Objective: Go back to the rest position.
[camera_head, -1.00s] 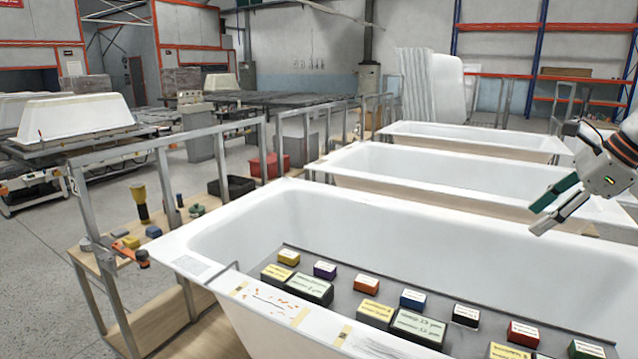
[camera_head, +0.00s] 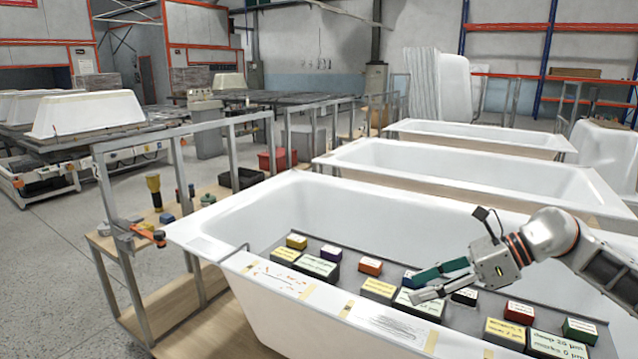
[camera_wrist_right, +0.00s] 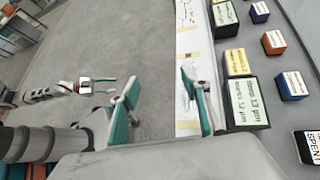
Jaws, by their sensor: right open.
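My right gripper (camera_head: 415,285) reaches in from the right in the head view, in front of the nearest bathtub (camera_head: 270,310). Its fingers are apart with nothing between them. It covers part of the labelled blocks on the grey board; whether it touches any cannot be told. In the right wrist view its two green-and-grey fingers (camera_wrist_right: 158,76) are spread, with bare floor and the paper-covered tub rim behind them. My left gripper (camera_wrist_right: 103,86) shows small in the right wrist view, its fingers apart and empty above the floor. It is not in the head view.
Labelled blocks, such as a red one (camera_head: 519,312), a purple one (camera_head: 330,253) and an orange one (camera_head: 371,267), sit on the grey board (camera_head: 460,310). Further tubs (camera_head: 440,165) stand behind. A metal-framed rack (camera_head: 108,215) with tools is on the left. Open floor (camera_head: 50,270) lies beyond it.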

